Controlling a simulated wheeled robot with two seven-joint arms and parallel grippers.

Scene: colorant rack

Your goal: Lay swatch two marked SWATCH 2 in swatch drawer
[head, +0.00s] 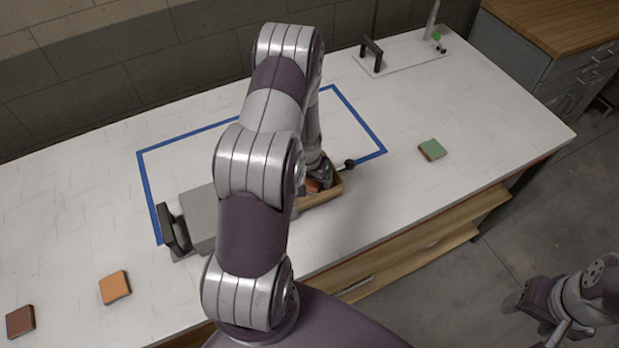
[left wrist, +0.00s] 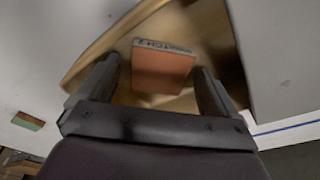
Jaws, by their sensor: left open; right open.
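The swatch (left wrist: 162,68), a terracotta square block with an edge label that appears to read SWATCH 2, lies in the wooden swatch drawer (left wrist: 100,47). In the head view, part of the swatch (head: 313,186) shows inside the drawer (head: 325,198), partly hidden by my arm. My left gripper (left wrist: 155,66) is open, with one finger on each side of the swatch and gaps visible beside it. In the head view the left gripper is mostly hidden behind its own arm. My right gripper (head: 513,308) is open and empty, low at the right, away from the table.
An orange swatch (head: 115,287) and a brown swatch (head: 20,322) lie at the left. A green swatch (head: 432,149) lies at the right. A grey housing (head: 200,212) with a black handle (head: 178,234) stands beside the drawer. A black knob (head: 350,164) is close behind it.

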